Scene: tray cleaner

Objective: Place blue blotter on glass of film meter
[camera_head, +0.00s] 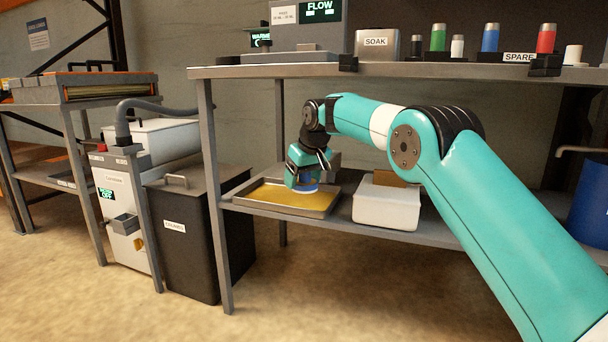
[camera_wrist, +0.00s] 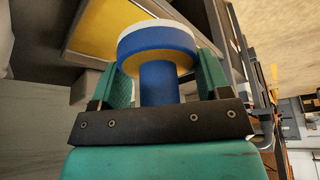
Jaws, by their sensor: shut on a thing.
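The blue blotter (camera_wrist: 158,45) is a round blue pad with a white rim and a thick blue stem. My gripper (camera_wrist: 155,90) is shut on its stem, with a teal finger on each side. I cannot tell whether the blotter touches the yellow surface. I cannot pick out the film meter or its glass for certain; no label naming it is readable.
The upper shelf (camera_head: 375,69) is close above my forearm. It carries a SOAK box (camera_head: 376,43) and several coloured cylinders. A white box (camera_head: 387,203) stands right of the tray. A dark bin (camera_head: 188,235) and a cabinet (camera_head: 121,210) stand at left.

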